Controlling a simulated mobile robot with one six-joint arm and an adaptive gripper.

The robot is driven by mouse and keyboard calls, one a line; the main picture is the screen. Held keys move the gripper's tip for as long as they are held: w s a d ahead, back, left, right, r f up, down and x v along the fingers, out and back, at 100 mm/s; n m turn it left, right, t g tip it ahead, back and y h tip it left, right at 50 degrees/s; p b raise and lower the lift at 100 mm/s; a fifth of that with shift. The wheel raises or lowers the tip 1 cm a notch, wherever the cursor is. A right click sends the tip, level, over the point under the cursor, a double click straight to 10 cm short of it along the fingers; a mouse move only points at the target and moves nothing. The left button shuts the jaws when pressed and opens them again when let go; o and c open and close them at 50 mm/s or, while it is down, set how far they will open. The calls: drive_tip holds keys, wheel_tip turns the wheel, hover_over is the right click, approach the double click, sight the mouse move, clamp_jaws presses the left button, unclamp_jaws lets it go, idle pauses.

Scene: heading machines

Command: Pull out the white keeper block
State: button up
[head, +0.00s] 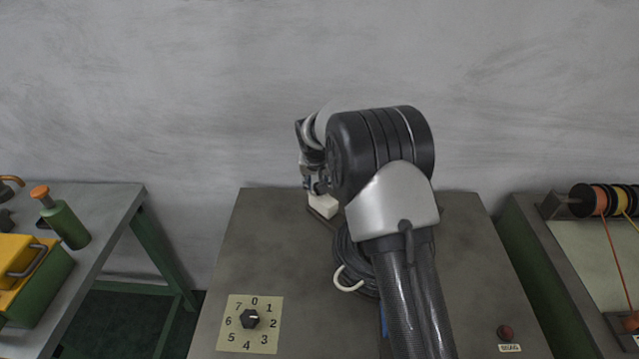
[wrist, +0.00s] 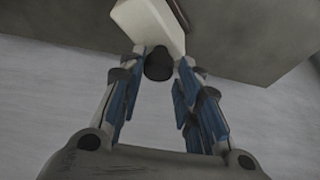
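The white keeper block (head: 322,206) sits near the back edge of the grey machine top in the head view, on a dark base. In the wrist view the block (wrist: 148,24) is large at the top, with a dark rounded knob (wrist: 158,66) on its near end. My gripper (wrist: 161,58) has its blue-padded fingers apart, one on each side of the knob, with visible space between them. The fingertips are close to the block's near end; I cannot tell if they touch it. In the head view my gripper (head: 318,186) is just above the block, partly hidden by my wrist.
A coiled dark cable (head: 352,262) with a white end lies beside the block, partly behind my arm. Benches stand left and right; a wall is behind.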

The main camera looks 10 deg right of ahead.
drive_tip(key=shift+o, duration=1.4)
drive_tip(key=v, duration=1.2)
drive_tip(key=shift+a, duration=0.1)
